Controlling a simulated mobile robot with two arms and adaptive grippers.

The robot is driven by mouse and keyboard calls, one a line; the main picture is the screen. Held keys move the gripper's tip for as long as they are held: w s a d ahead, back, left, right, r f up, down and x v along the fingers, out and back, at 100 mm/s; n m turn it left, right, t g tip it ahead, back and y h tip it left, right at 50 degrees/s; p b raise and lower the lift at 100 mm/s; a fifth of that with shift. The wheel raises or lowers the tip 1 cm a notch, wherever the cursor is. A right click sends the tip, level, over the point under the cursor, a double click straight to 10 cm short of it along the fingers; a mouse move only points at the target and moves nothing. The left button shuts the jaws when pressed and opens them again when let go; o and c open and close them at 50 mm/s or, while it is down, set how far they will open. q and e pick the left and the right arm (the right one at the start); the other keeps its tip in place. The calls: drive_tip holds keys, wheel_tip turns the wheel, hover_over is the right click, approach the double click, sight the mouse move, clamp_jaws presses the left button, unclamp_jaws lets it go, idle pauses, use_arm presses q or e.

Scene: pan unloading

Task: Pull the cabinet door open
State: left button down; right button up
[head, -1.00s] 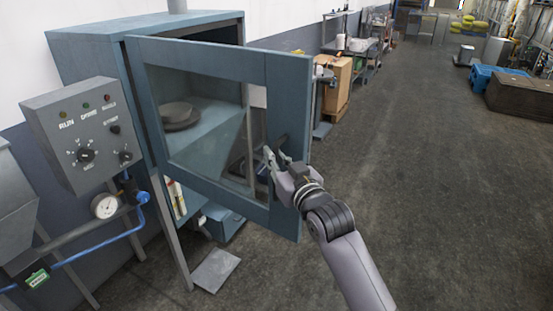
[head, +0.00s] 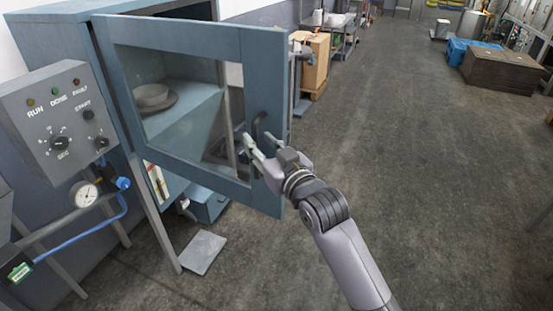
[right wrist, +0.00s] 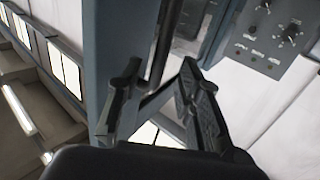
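The blue cabinet (head: 60,32) stands at the left in the head view. Its door (head: 185,32), a blue frame around a window, stands partly open, swung out from the left side. A dark handle (head: 257,124) is on the door's right stile. My right gripper (head: 258,146) is at the handle's lower part, fingers apart. In the right wrist view the gripper (right wrist: 160,80) is open, with the dark handle bar (right wrist: 162,45) just ahead between its fingertips. I cannot tell whether they touch. My left gripper is out of view.
A grey control box (head: 60,115) with knobs and a gauge (head: 84,194) below it stand left of the door. A round dish (head: 152,97) sits inside the cabinet. A grey plate (head: 204,252) lies low beneath. The floor (head: 430,200) to the right is clear.

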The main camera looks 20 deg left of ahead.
drive_tip(key=v, duration=0.8)
drive_tip(key=shift+d, duration=0.15)
